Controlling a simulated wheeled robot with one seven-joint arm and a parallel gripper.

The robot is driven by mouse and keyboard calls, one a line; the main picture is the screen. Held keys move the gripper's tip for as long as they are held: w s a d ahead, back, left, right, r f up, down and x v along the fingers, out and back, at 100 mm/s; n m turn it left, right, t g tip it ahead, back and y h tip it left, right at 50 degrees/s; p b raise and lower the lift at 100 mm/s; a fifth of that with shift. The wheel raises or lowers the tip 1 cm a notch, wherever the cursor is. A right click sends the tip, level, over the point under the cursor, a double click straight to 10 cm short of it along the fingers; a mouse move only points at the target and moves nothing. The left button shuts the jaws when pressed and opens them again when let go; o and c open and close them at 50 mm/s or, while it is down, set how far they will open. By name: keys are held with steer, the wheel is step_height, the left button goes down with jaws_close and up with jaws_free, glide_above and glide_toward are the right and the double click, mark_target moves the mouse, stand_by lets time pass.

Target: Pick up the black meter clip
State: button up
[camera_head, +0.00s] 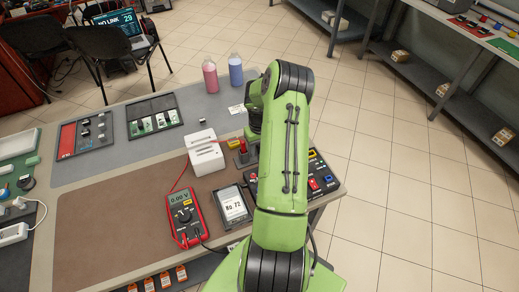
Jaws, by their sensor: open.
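I cannot make out the black meter clip in this view. The red multimeter (185,216) lies on the brown mat and its display reads 0.00 V. A red lead runs up from it toward the white box. A black lead leaves its lower end and runs right, toward my arm, where it is lost from view. A small red piece (243,147) stands in a dark grey holder (246,158) just left of my arm. My green arm reaches over the right part of the table. Its far end bends down beside the holder, and my gripper is hidden behind it.
A white two-slot box (206,153) and a grey handheld display (233,205) stand left of my arm. A black panel with knobs (321,180) is partly behind it. Pink (210,76) and blue (235,71) bottles stand at the back. The brown mat's left half is clear.

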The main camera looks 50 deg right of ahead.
mark_target(259, 145)
steer(key=shift+r, duration=0.1)
steer(key=shift+c, duration=0.3)
jaws_close()
step_height(259, 145, up, 10)
steer(key=shift+f+p, duration=0.25)
steer(key=shift+p, duration=0.25)
steer(key=shift+r+p, duration=1.15)
steer(key=shift+r, duration=0.6)
